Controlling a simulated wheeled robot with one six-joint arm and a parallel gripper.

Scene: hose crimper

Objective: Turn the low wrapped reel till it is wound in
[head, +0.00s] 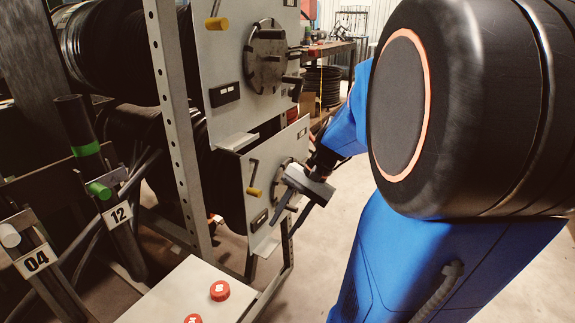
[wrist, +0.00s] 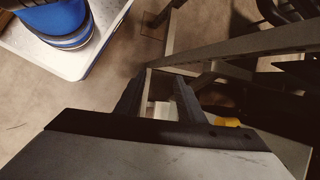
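The low reel sits in the rack behind a grey side plate (head: 233,184); its winding is mostly hidden. The yellow handle (wrist: 226,121) shows there to the right of the fingers, partly hidden by the gripper body.
An upper reel plate (head: 235,60) with its own yellow handle (head: 217,23) is above. A perforated rack post (head: 172,110) stands left. A white panel with red buttons (head: 220,290) is in front. Tubes numbered 12 and 04 stand left.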

